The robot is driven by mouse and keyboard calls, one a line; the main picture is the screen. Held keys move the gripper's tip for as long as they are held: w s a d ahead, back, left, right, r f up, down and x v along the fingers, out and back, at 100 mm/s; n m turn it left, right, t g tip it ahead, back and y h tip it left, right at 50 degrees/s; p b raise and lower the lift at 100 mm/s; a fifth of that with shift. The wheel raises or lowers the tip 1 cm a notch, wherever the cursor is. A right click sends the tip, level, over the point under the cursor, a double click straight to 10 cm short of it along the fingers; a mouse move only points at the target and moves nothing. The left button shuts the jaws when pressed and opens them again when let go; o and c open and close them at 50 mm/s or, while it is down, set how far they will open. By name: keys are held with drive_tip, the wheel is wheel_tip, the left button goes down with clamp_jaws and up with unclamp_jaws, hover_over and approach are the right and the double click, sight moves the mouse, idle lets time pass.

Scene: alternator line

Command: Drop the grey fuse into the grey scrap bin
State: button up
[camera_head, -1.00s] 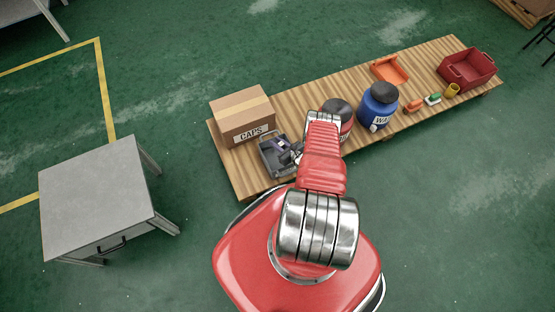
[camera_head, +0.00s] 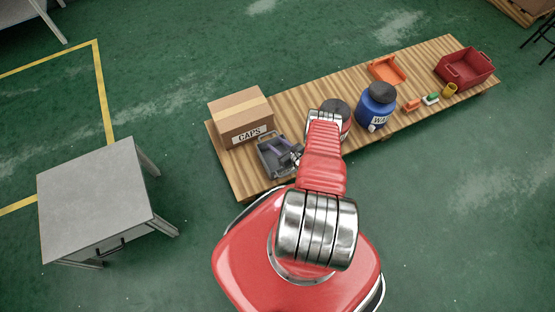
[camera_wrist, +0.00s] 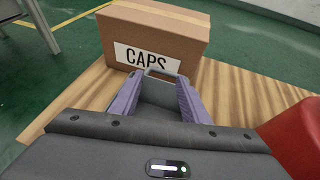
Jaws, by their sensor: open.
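The grey scrap bin (camera_head: 263,158) stands on the wooden pallet in front of the CAPS box. In the wrist view its grey wall and handle (camera_wrist: 163,70) show between my fingers. My gripper (camera_wrist: 158,88) is open, with its two purple-grey fingers apart at the bin. Nothing is held between the fingertips. In the head view my gripper (camera_head: 282,155) is small and partly merges with the bin. I cannot make out the grey fuse in either view; the bin's inside is largely hidden by my gripper.
The cardboard CAPS box (camera_head: 241,115) stands close behind the bin. A dark-lidded red container (camera_head: 341,112) and a blue drum (camera_head: 376,106) stand to the right. An orange tray (camera_head: 388,69) and red crate (camera_head: 466,68) are farther along. A grey table (camera_head: 95,200) is at left.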

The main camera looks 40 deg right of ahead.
drive_tip(key=v, duration=1.2)
drive_tip(key=shift+s, duration=0.3)
idle(0.4)
